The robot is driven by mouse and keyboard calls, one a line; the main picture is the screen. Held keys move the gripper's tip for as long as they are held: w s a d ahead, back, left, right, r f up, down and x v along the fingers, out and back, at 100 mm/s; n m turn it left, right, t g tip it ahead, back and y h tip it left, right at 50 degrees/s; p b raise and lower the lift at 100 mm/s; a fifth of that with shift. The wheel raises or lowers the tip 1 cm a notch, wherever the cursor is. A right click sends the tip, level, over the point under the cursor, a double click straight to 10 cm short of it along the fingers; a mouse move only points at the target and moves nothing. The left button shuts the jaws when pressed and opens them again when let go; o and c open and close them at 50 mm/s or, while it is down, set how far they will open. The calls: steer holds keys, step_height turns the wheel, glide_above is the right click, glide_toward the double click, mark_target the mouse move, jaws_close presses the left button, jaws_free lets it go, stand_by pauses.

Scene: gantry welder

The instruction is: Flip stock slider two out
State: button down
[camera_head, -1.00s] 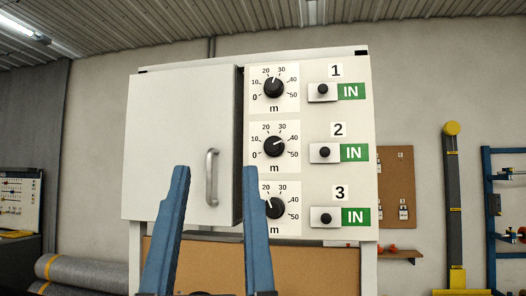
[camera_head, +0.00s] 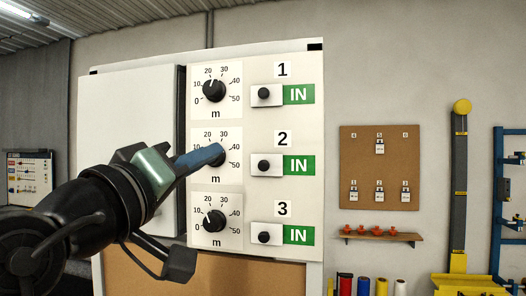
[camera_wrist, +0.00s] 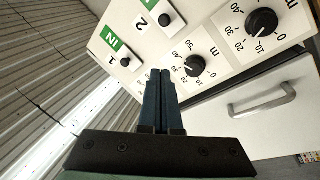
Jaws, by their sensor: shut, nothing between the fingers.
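Slider two (camera_head: 264,166) is a black knob on a white plate under the label 2. Its green IN sign (camera_head: 299,165) shows at its right. In the wrist view slider two (camera_wrist: 165,19) is near the top, beyond the fingertips. My gripper (camera_head: 220,154) is shut and empty. In the head view its blue fingers point right and cover most of the middle dial, with the tips left of slider two. In the wrist view the closed fingertips (camera_wrist: 161,73) are apart from slider two; their distance to the panel is hard to tell.
Slider one (camera_head: 264,94) and slider three (camera_head: 264,237) sit above and below, both showing IN. Dials (camera_head: 214,90) stand left of the sliders. A cabinet door with a handle (camera_wrist: 262,100) is beside them. A corkboard (camera_head: 380,167) hangs on the wall at right.

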mark_target(248, 131)
steer(key=shift+a, duration=0.25)
steer(key=p+x, duration=0.5)
steer(key=x, duration=0.5)
steer(key=shift+s+r, duration=0.1)
steer(key=shift+r, duration=0.1)
steer(key=f+b, duration=0.1)
steer(key=d+f, duration=0.1)
steer(key=b, duration=0.1)
steer(key=shift+s+d+f+b, duration=0.15)
steer(key=shift+s+f+b, duration=0.15)
steer(key=shift+f, duration=0.1)
steer(key=shift+s+d+f+b, duration=0.35)
steer(key=shift+f+b, duration=0.1)
steer(key=shift+f, duration=0.05)
steer(key=d, duration=0.2)
steer(key=s+d, duration=0.1)
steer(key=d, duration=0.1)
steer(key=s+d, duration=0.1)
steer(key=d, duration=0.1)
steer(key=shift+a, duration=0.1)
